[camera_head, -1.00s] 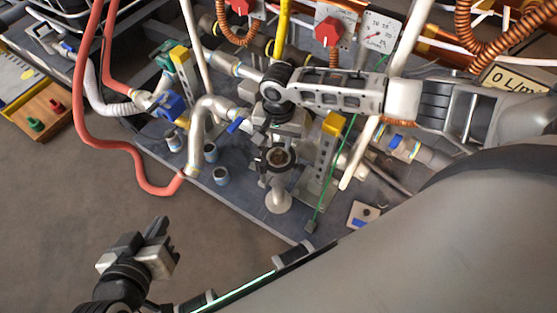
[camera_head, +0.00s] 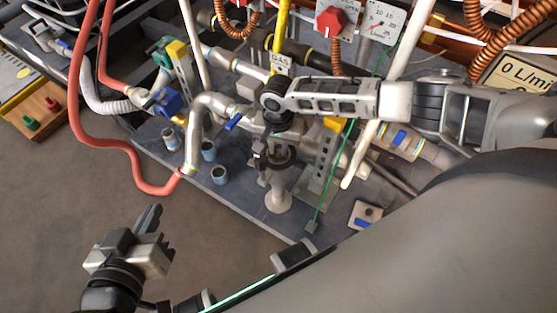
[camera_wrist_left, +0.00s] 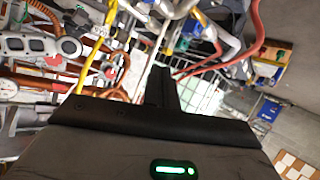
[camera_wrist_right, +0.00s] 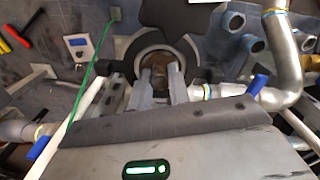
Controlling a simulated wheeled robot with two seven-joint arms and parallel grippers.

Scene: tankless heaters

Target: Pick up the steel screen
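In the right wrist view, a round brownish piece (camera_wrist_right: 163,66), possibly the steel screen, sits inside a dark ring-shaped fitting (camera_wrist_right: 134,66). I cannot make out a mesh. In the head view the fitting (camera_head: 281,160) tops a pale curved pipe, partly hidden by my right gripper (camera_head: 266,158). The fingertips of my right gripper (camera_wrist_right: 162,80) are apart, one on each side of the brownish piece at the fitting's mouth. Contact cannot be told. My left gripper (camera_head: 155,220) is empty over the floor at the lower left. Its fingers look together in the left wrist view (camera_wrist_left: 163,80).
Near the fitting stand a perforated upright bracket (camera_head: 318,165), a thin green wire (camera_head: 328,180) and a bent silver pipe (camera_head: 194,130). Small blue-rimmed cups (camera_head: 219,174) stand on the grey base plate. A red hose (camera_head: 100,160) loops at left. The brown floor in front is clear.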

